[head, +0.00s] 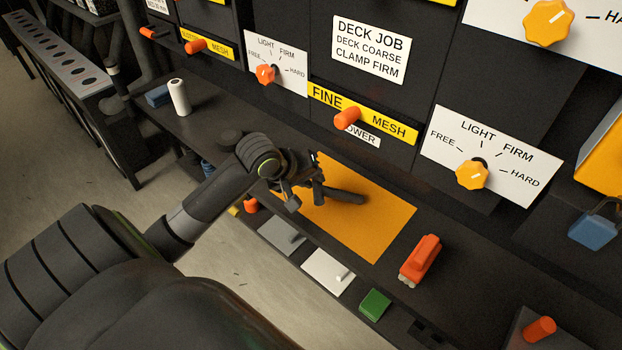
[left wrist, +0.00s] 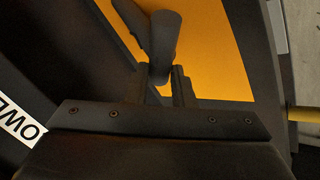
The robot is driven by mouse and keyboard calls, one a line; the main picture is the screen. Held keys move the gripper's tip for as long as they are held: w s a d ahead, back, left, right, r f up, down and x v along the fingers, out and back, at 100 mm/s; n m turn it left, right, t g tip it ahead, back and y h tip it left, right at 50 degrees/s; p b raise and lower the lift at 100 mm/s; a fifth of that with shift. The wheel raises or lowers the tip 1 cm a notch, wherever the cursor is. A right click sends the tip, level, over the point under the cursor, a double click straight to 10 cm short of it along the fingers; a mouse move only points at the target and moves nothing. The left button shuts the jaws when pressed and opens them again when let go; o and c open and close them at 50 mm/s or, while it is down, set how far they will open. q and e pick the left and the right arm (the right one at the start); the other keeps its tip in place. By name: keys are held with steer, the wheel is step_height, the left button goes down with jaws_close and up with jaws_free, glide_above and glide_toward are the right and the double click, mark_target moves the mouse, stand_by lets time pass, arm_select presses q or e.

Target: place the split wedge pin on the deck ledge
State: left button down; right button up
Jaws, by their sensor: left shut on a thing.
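My left gripper (head: 314,190) is shut on a dark grey rod-like piece, which I take to be the split wedge pin (head: 345,196). The pin sticks out to the right from the fingers, over the orange mat on the dark deck ledge (head: 458,268). In the left wrist view the gripper (left wrist: 164,88) has the pin (left wrist: 163,45) between its fingers, with a second dark prong beside it. I cannot tell whether the pin touches the mat. My right gripper is not in view.
The orange mat (head: 372,232) lies on the ledge. An orange-red block (head: 420,260) is to its right; grey, white and green (head: 375,304) pieces lie along the front. A white cylinder (head: 179,97) stands at back left. Panels with orange knobs (head: 472,175) and handles (head: 347,118) rise behind.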

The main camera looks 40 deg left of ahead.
arm_select(q)
steer(key=c, duration=1.3)
jaws_free()
steer(key=shift+c, duration=0.2)
steer(key=shift+o, duration=0.5)
steer(key=shift+r, duration=0.1)
steer(key=p+v, duration=0.3)
steer(key=v, duration=0.9)
arm_select(e)
steer(key=shift+s+r, duration=1.1)
steer(key=shift+r, duration=0.3)
